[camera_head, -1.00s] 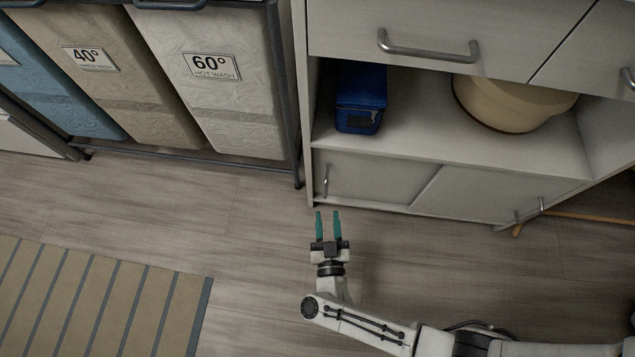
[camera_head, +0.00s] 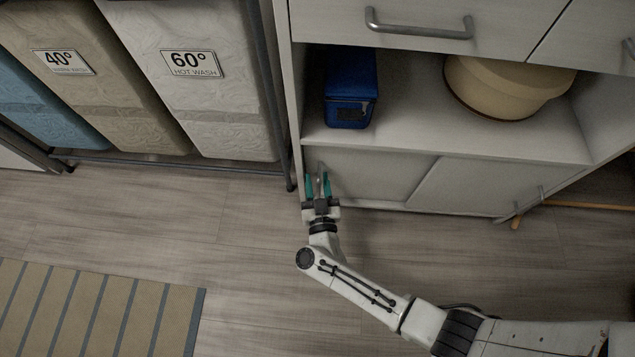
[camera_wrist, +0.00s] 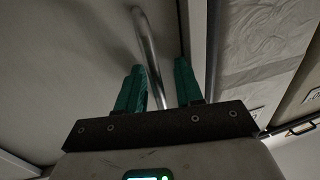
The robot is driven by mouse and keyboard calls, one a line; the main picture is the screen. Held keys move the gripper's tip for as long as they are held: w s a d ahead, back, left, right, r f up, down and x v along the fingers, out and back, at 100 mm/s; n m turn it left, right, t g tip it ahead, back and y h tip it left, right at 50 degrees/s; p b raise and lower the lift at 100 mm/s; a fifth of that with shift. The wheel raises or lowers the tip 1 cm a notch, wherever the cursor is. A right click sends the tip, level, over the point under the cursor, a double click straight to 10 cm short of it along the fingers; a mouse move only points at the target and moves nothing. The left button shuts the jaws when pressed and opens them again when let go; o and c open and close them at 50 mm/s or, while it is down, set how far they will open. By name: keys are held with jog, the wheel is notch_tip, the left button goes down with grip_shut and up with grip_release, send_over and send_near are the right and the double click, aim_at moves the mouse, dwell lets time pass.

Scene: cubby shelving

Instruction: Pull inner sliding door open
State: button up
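The low cabinet has two grey sliding door panels, both apparently closed. The left panel (camera_head: 375,175) looks set behind the right panel (camera_head: 480,185), so it appears to be the inner door. A metal bar handle (camera_head: 322,170) stands at the left panel's left end. The handle (camera_wrist: 149,50) also shows in the wrist view, running between my teal fingers. My gripper (camera_head: 318,180) is at this handle with its fingers apart, one on each side. In the wrist view my gripper (camera_wrist: 160,82) shows gaps beside the bar, the left finger nearer it.
A blue box (camera_head: 351,90) and a beige round basket (camera_head: 505,85) sit on the open shelf above the doors. A drawer handle (camera_head: 418,24) juts out higher up. Laundry hampers (camera_head: 205,115) stand close on the left. The floor in front is clear; a striped rug (camera_head: 95,310) lies left.

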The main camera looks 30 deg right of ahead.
jog(key=shift+c, duration=0.4)
grip_shut()
jog(key=shift+s, duration=0.1)
